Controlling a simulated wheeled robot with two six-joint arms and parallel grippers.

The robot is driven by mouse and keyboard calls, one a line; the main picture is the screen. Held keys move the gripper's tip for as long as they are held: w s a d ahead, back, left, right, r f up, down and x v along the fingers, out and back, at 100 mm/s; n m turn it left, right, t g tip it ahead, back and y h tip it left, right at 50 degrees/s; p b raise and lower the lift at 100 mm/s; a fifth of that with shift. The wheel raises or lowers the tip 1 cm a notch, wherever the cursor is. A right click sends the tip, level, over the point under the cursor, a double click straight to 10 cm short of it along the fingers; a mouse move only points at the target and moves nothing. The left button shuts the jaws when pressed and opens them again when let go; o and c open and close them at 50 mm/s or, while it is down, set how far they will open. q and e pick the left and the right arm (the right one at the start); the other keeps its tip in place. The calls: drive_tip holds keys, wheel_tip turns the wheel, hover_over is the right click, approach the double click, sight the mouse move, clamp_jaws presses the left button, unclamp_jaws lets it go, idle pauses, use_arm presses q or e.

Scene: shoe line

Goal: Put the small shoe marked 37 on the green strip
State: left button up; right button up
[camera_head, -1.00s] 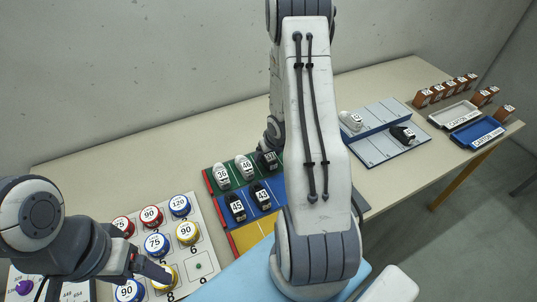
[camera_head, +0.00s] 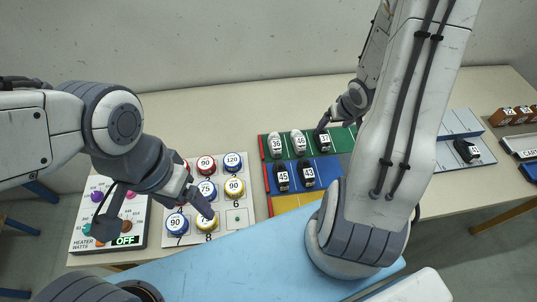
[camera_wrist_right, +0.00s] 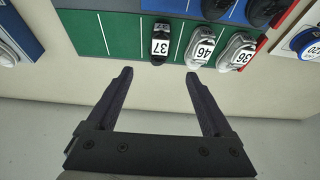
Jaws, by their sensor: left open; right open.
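The small black shoe marked 37 (camera_head: 323,140) stands on the green strip (camera_head: 345,139), at the right end of a row with the white shoes marked 46 (camera_head: 299,142) and 36 (camera_head: 276,144). In the right wrist view the shoe 37 (camera_wrist_right: 160,45) lies just beyond the fingertips, with its label readable. My right gripper (camera_wrist_right: 160,76) is open and empty, with clear space between its fingers and the shoe. In the head view it is at the strip's far side, partly hidden by my arm. My left gripper (camera_head: 199,206) is open above the tray of round weights.
The blue strip holds shoes marked 45 (camera_head: 282,178) and 43 (camera_head: 307,176); a yellow strip (camera_head: 290,203) lies nearer. A weight tray (camera_head: 238,240) and a heater panel (camera_head: 75,240) are at left. A grey rack (camera_head: 450,155) with a black shoe stands right.

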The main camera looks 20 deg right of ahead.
drive_tip(key=a+r+n, duration=0.2)
drive_tip(key=a+r, duration=0.2)
drive_tip(key=a, duration=0.4)
drive_tip(key=a+r+n, duration=0.2)
drive_tip(key=a+r, duration=0.3)
drive_tip(key=a, duration=0.3)
drive_tip(key=s+a+r+n+g+y, duration=0.1)
drive_tip(key=s+a+r+n+g, duration=0.1)
drive_tip(key=s+a, duration=0.6)
drive_tip(key=s+a+r+n+g+y, duration=0.1)
drive_tip(key=s+a+r+n, duration=0.3)
drive_tip(key=s+a, duration=0.4)
drive_tip(key=shift+s+a+r+g, duration=0.35)
drive_tip(key=shift+s+g, duration=0.05)
drive_tip(key=shift+g, duration=0.2)
